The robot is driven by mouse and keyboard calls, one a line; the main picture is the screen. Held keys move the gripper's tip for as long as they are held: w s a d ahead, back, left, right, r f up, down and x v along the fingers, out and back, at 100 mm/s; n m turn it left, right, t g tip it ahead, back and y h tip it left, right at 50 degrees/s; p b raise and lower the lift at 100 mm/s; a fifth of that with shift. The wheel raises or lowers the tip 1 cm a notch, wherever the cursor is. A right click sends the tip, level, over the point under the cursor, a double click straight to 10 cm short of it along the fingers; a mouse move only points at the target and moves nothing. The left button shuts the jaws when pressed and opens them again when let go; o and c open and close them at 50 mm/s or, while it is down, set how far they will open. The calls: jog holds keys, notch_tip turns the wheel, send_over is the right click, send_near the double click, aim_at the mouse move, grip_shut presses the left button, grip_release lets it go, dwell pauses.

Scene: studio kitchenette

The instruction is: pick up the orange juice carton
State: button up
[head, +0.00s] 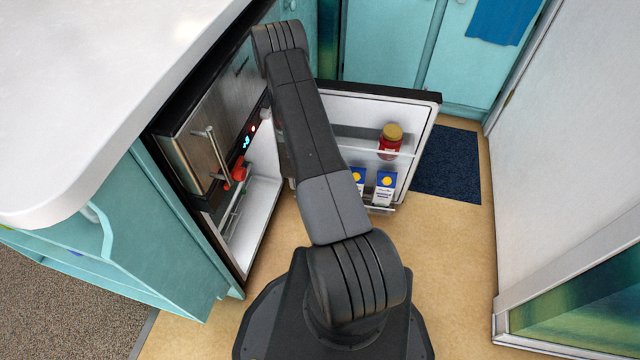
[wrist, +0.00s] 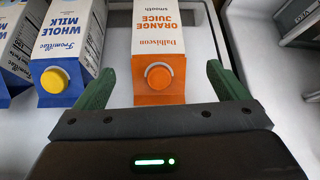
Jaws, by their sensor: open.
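My gripper (wrist: 161,69) is open, with one green finger on each side of the carton. The left finger lies between it and a blue whole milk carton (wrist: 68,50). I see a gap on both sides of the orange carton, and the jaws are not closed on it. In the head view my arm hides my gripper, and I cannot make out the orange carton there.
The fridge door (head: 425,125) stands open, with milk cartons (head: 386,187) low in it and a red jar (head: 391,142) above. A small red-orange object (head: 238,171) is by the fridge opening. A white counter (head: 100,90) is at left. A dark mat (head: 450,165) lies on the floor.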

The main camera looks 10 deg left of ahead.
jog(key=b+x, duration=0.2)
jog(key=x, duration=0.5)
jog(key=shift+f, duration=0.45)
jog(key=shift+d, duration=0.15)
jog(key=shift+w, duration=0.1)
grip_shut()
